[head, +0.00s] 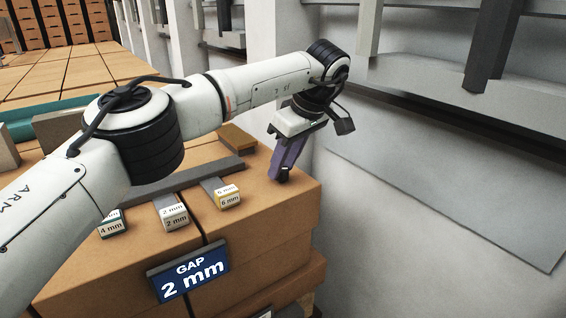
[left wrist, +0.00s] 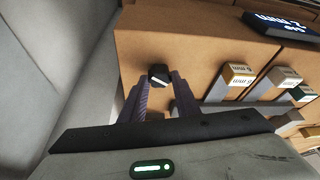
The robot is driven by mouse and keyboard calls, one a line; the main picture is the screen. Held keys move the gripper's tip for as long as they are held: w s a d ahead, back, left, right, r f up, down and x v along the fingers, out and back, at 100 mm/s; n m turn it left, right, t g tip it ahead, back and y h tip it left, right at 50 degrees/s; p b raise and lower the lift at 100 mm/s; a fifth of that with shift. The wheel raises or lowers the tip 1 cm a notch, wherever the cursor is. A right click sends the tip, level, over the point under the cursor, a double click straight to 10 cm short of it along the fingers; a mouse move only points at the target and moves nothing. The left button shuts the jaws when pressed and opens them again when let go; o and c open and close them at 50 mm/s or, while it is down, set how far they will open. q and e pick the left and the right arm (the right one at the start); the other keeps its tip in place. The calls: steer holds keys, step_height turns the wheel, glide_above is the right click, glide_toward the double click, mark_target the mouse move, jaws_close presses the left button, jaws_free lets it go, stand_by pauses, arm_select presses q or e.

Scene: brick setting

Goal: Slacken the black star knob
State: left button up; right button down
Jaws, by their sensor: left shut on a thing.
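My left gripper (head: 279,174) reaches down, tilted, to the top of the brick-coloured block stack near its right end. Its purple-grey fingers are closed around a small black piece with a pale mark. In the left wrist view this black star knob (left wrist: 158,72) sits between the fingertips (left wrist: 159,81), close to the edge of the block. Its star shape and what it is fixed to are mostly hidden by the fingers. My right gripper is in neither view.
A blue sign (head: 188,276) reading "GAP 2 mm" is on the stack's front. Labelled gauge pieces lie on top: 4 mm (head: 111,228), 2 mm (head: 175,217) and 6 mm (head: 228,198). A brown block (head: 238,139) lies behind. A grey wall is at the right.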

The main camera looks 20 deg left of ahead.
arm_select(q)
steer(key=shift+n, duration=0.5)
steer(key=o, duration=1)
steer(key=shift+o, duration=0.2)
steer(key=v, duration=0.7)
steer(key=shift+d+r, duration=0.15)
steer(key=shift+r, duration=0.1)
steer(key=shift+w, duration=0.1)
